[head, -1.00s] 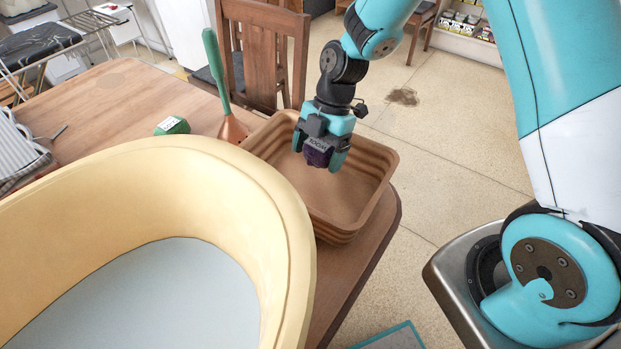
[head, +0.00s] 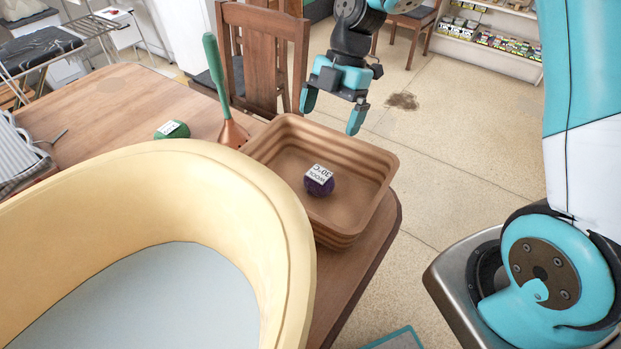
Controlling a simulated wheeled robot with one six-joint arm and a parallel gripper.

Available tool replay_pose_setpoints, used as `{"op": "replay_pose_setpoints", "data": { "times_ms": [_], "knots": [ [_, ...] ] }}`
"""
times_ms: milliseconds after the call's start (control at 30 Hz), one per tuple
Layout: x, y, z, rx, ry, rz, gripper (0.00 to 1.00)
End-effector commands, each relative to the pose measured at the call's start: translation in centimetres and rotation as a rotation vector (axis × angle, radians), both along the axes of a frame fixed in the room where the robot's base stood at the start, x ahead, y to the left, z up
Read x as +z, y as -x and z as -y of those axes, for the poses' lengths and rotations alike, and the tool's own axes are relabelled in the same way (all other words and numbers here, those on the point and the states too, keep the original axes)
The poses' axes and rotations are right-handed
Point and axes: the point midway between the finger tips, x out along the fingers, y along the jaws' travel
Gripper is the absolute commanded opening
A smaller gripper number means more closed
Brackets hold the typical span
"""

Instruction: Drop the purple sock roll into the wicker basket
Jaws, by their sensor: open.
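The purple sock roll (head: 320,186) with a white label lies inside the brown ridged wicker basket (head: 345,226), on its floor near the middle. The basket stands at the right corner of the wooden table. My gripper (head: 333,116) is open and empty, above and behind the basket's far rim, apart from the sock roll. Its two teal fingers are spread wide.
A large cream tub (head: 215,170) with a pale blue inside fills the front left. A green roll with a white label (head: 173,130) and a plunger with a green handle (head: 220,85) stand behind it. A wooden chair (head: 262,50) is behind the table (head: 110,100).

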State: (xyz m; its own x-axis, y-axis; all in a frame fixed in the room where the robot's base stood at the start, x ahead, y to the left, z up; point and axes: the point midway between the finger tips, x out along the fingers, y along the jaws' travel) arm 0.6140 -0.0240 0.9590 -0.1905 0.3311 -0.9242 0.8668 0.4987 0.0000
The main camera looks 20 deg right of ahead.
Motion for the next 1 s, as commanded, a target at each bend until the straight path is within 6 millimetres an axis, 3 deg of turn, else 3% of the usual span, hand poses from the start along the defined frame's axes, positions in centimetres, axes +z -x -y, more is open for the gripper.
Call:
{"op": "replay_pose_setpoints", "data": {
  "times_ms": [200,400,1000],
  "knots": [
    [4.8,-1.1,1.7,-0.002,0.0,0.004,1.0],
    [7.1,-1.5,2.6,0.0,0.0,0.0,1.0],
    [7.9,-1.3,2.4,-0.016,0.004,-0.004,1.0]
  ]
}}
